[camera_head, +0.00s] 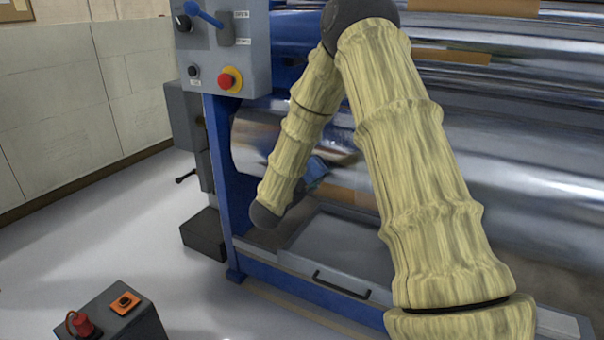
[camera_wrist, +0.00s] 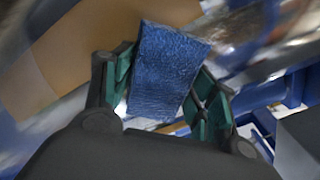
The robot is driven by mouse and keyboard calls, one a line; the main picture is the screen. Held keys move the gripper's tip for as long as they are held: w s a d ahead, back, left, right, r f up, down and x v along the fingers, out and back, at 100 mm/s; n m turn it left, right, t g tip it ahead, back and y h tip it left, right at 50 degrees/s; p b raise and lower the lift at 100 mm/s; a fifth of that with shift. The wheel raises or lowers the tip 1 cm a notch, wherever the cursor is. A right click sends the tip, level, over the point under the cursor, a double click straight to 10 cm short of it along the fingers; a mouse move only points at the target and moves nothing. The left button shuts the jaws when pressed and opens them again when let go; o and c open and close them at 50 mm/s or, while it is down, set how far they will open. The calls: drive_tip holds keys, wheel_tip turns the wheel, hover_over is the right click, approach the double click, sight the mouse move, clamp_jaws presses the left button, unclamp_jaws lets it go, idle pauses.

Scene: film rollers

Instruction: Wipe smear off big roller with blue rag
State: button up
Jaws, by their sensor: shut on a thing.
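The big roller (camera_head: 480,179) is a shiny metal cylinder running across the machine behind my arm in the head view. A brownish dull patch shows on its left part (camera_head: 258,124), and I cannot tell whether it is the smear. The blue rag (camera_wrist: 166,72) is between the fingers of my gripper (camera_wrist: 160,92) in the wrist view, and the gripper is shut on it. In the head view the rag (camera_head: 316,171) shows beside my forearm, in front of the roller's lower left part. I cannot tell whether it touches the roller. My arm hides part of the roller.
A grey control panel (camera_head: 213,52) with a red button stands at upper left. A grey drawer with a black handle (camera_head: 341,285) is below the roller. A grey box (camera_head: 121,314) with a red knob is at front left.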

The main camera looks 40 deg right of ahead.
drive_tip(key=shift+s+d+p, duration=0.3)
drive_tip(key=shift+s, duration=0.35)
drive_tip(key=shift+w, duration=0.15)
drive_tip(key=w+a, duration=0.5)
drive_tip(key=w, duration=0.7)
drive_tip(key=shift+w, duration=0.3)
idle(1.0)
drive_tip(key=shift+a+p, duration=0.2)
drive_tip(key=shift+p, duration=0.1)
drive_tip(key=shift+p+v, duration=0.35)
drive_tip(key=shift+v, duration=2.55)
drive_tip(key=shift+s, duration=0.1)
drive_tip(key=shift+p+v, duration=0.3)
drive_tip(key=shift+v, duration=1.15)
